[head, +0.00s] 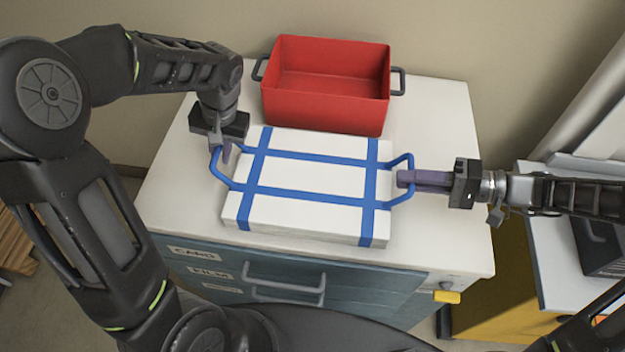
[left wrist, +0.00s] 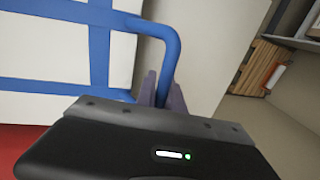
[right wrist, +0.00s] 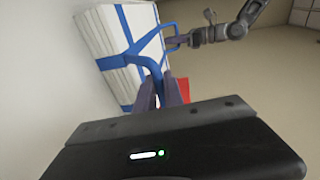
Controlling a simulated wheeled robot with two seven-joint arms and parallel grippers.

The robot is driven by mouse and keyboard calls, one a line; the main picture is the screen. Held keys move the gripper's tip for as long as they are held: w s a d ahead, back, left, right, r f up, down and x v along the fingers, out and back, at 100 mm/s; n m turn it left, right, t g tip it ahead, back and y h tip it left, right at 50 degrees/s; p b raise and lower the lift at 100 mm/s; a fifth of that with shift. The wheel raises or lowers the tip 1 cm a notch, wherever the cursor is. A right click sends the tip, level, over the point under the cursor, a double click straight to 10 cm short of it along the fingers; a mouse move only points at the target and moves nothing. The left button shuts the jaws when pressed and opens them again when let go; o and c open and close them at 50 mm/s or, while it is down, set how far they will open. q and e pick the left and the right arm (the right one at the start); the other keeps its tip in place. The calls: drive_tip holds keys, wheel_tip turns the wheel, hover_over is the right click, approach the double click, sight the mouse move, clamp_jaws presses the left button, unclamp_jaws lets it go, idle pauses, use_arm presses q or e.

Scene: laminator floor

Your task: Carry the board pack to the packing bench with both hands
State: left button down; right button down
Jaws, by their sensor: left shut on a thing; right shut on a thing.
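The board pack (head: 310,175) is a flat white stack bound with blue straps, with a blue loop handle at each end. It is over the white top of the drawer cabinet; I cannot tell for sure whether it touches. My left gripper (head: 222,155) is shut on the left handle (head: 217,172), which also shows between the fingers in the left wrist view (left wrist: 165,50). My right gripper (head: 405,179) is shut on the right handle (head: 408,160); the right wrist view shows the blue strap loop (right wrist: 150,62) between its fingers. The packing bench cannot be identified for certain.
A red bin (head: 325,85) with grey side handles stands behind the pack, close to it. The cabinet (head: 290,275) has labelled drawers with a grey handle. A yellow-sided unit with a pale top (head: 550,260) stands at the right. Bare cabinet top (head: 445,130) shows at the right.

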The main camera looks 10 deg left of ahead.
use_arm(q)
drive_tip(key=shift+w+r, duration=0.1)
drive_tip(key=shift+r, duration=0.15)
use_arm(e)
drive_tip(key=shift+r, duration=0.2)
